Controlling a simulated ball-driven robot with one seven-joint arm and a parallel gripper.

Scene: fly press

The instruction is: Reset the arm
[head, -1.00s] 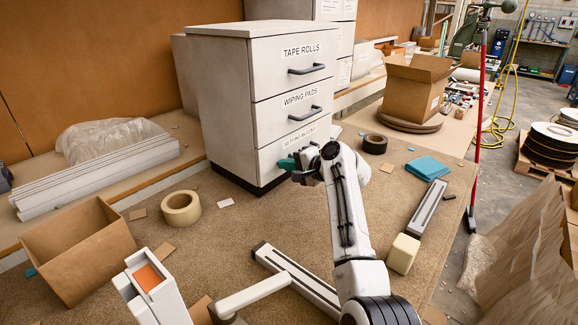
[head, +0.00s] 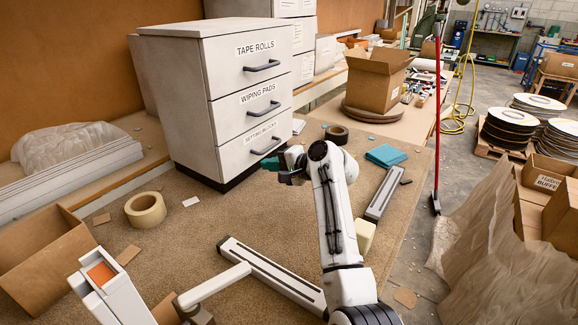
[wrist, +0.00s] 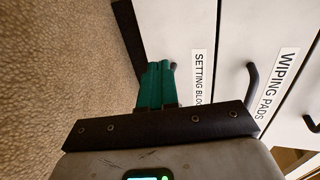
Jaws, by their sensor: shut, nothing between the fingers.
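My gripper (head: 272,163) is in front of the white drawer cabinet (head: 175,100), low by the right part of the bottom drawer. In the wrist view its green fingers (wrist: 155,85) are together and empty, pointing at the cabinet's lower front. The bottom drawer, labelled SETTING BLOCKS, has a dark handle (head: 265,145) just above my gripper. The drawer handle (wrist: 173,70) also shows in the wrist view, beside the fingers; I cannot tell if they touch. All three drawers look closed. My white arm (head: 335,220) reaches forward from the bottom of the head view.
A tape roll (head: 146,210) and an open cardboard box (head: 40,262) lie left. A dark tape roll (head: 337,134), teal cloths (head: 386,155) and a long grey-white bar (head: 385,194) are right of my arm. Crumpled brown paper (head: 500,250) stands at the right.

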